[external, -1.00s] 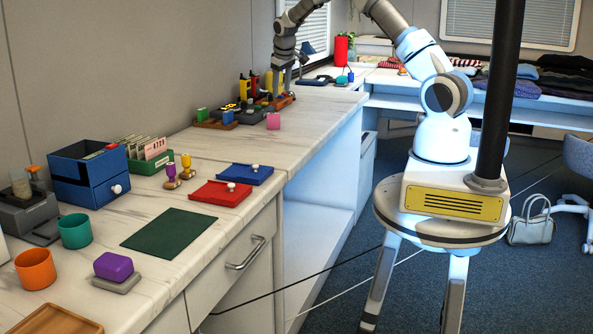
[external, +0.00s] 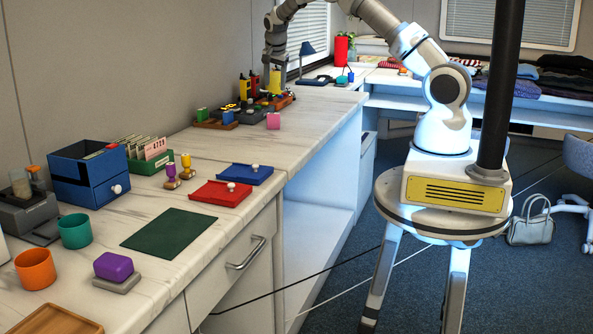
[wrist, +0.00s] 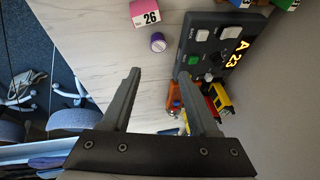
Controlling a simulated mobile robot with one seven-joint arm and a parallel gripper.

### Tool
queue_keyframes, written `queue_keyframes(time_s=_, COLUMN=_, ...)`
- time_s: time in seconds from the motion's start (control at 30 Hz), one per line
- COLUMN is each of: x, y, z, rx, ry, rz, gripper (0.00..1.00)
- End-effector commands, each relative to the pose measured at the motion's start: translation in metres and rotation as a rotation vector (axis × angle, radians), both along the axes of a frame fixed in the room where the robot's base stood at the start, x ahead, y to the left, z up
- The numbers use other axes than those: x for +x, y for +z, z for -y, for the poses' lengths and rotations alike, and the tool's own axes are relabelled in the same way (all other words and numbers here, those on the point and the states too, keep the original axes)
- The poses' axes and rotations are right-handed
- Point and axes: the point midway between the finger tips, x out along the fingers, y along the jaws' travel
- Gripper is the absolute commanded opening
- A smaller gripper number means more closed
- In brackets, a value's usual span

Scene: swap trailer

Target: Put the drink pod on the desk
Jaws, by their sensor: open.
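A small purple-topped cylinder (wrist: 157,42), which looks like the drink pod, stands on the pale marble-patterned counter (wrist: 145,105) in the wrist view. I cannot make it out in the external view. My gripper (wrist: 159,76) is open, and nothing is between its fingers. In the wrist view the cylinder is just past the fingertips, roughly in line with the gap and apart from both. In the external view my gripper (external: 268,82) is low over the far part of the counter near the wall. I cannot tell which surface is the desk.
A pink box marked 26 (wrist: 145,14) and a dark button panel (wrist: 218,45) flank the cylinder. Orange and yellow items (wrist: 217,99) lie by the right finger. Red (external: 221,193) and blue trays (external: 238,174) stand nearer; bare counter lies between them and the pink box.

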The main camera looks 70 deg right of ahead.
Motion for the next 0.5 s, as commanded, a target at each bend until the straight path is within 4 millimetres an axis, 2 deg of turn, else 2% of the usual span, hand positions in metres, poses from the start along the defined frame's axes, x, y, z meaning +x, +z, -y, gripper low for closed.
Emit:
queue_keyframes(time_s=0.03, x=0.001, y=-0.015, z=0.005, rx=0.0, ry=-0.001, rz=-0.004, gripper=0.61)
queue_keyframes(time_s=0.23, x=0.01, y=-0.053, z=0.022, rx=0.0, ry=-0.001, rz=-0.004, gripper=0.61)
queue_keyframes(time_s=0.4, x=0.015, y=-0.074, z=0.031, rx=0.0, ry=0.002, rz=-0.002, gripper=0.61)
queue_keyframes(time_s=0.5, x=0.017, y=-0.078, z=0.033, rx=-0.001, ry=0.002, rz=0.0, gripper=0.61)
